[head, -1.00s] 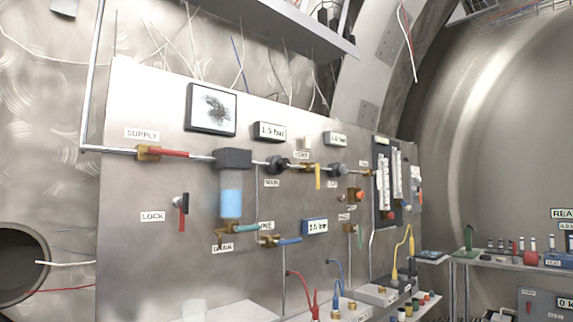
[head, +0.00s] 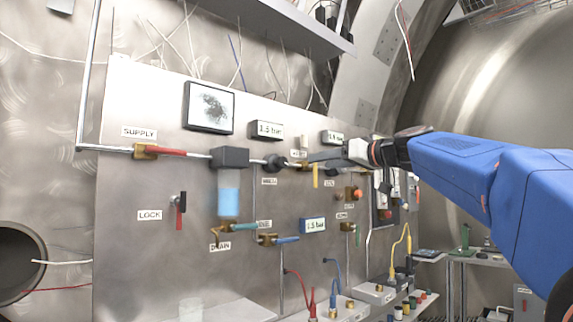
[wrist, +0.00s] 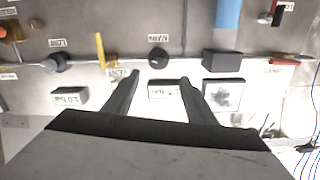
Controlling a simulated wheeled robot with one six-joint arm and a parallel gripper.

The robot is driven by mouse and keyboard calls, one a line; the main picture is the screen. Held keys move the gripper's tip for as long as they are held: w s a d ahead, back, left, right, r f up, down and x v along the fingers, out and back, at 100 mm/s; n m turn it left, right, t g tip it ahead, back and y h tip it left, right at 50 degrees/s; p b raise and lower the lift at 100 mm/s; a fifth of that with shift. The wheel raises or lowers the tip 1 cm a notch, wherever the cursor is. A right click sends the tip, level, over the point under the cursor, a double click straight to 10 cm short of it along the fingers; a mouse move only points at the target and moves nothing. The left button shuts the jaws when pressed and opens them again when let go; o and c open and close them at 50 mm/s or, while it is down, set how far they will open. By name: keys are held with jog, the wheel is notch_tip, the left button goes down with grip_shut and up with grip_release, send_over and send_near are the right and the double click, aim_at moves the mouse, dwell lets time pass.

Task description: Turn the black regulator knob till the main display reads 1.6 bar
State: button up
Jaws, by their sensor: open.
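The black regulator knob (head: 274,161) sits on the pipe above the MAIN label, below the main display (head: 267,130), which appears to read 1.5 bar. In the upside-down wrist view the knob (wrist: 157,58) lies just beyond the fingertips, about centred between them. The main display (wrist: 166,89) shows between the fingers there. My gripper (wrist: 160,77) is open and empty, its two dark fingers apart on either side of the knob's line. In the head view my gripper (head: 311,156) reaches in from the right, and its fingers are small there.
A yellow-handled VENT valve (head: 315,175) hangs close to my gripper. A dark filter block with a blue bowl (head: 229,195) is left of the knob. A second display (head: 333,137) is partly beside my wrist; a lower display (head: 313,225) sits below. A shelf (head: 290,20) overhangs the panel.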

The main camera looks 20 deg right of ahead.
jog(key=r, duration=0.1)
send_near(284, 163)
jog(key=x, duration=0.9)
jog(key=shift+r, duration=0.1)
jog(key=shift+s, duration=0.1)
jog(key=c, duration=1)
